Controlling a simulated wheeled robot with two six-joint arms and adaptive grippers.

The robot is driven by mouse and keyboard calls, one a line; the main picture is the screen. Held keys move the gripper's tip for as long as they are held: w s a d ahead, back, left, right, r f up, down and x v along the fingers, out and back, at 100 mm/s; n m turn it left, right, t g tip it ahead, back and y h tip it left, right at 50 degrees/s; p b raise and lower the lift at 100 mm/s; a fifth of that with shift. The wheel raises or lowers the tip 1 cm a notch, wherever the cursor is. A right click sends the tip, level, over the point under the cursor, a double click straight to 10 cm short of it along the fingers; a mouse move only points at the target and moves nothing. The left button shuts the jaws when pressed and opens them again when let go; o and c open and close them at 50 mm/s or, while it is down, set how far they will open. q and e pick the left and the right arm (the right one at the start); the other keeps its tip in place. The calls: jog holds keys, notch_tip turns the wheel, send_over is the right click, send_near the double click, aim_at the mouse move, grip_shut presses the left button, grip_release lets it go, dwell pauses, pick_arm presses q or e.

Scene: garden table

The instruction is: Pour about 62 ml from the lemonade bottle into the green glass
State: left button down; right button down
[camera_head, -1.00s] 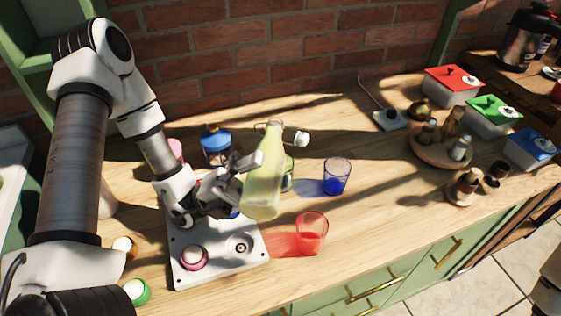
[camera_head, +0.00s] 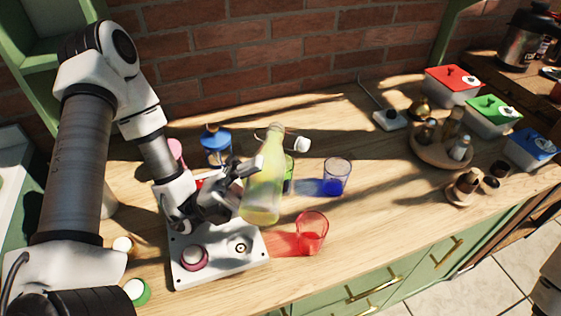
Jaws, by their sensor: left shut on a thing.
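The lemonade bottle (camera_head: 264,187) is a clear bottle of pale yellow liquid, held nearly upright with a slight tilt to the right. My left gripper (camera_head: 240,180) is shut on its side and holds it by the white board. The green glass (camera_head: 288,174) stands just behind and right of the bottle, mostly hidden by it. How much is in the green glass cannot be seen.
A blue glass (camera_head: 336,177) and a red glass (camera_head: 311,233) stand to the right. A blue-lidded jar (camera_head: 216,147) is behind the gripper. Open tabletop lies right of the glasses.

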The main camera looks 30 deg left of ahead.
dwell(0.5)
pick_arm(q)
jog(key=shift+r+m+g, duration=0.15)
jog(key=shift+m+g, duration=0.25)
jog(key=shift+m, duration=0.1)
jog(key=m+g+b, duration=0.1)
jog(key=m+g, duration=0.1)
jog(key=m, duration=0.1)
jog(key=f+m+g+h+b, duration=0.1)
jog(key=m+g, duration=0.1)
jog(key=shift+s+b, duration=0.3)
jog(key=shift+s+d+r+m+g+p, duration=0.2)
jog(key=shift+r+m+g+p, duration=0.1)
jog(key=shift+r+m+g, duration=0.25)
jog(key=shift+w+a+f+m+g+b, duration=0.15)
jog(key=shift+f+m+g+b, duration=0.1)
jog(key=shift+f+m+g, duration=0.2)
jog(key=shift+w+f+m+g+b, duration=0.2)
jog(key=shift+f+m+g, duration=0.1)
jog(key=shift+m+g, duration=0.15)
jog(key=shift+w+f+m+g, duration=0.15)
jog(key=shift+m+g, duration=0.2)
jog(key=shift+m, duration=0.2)
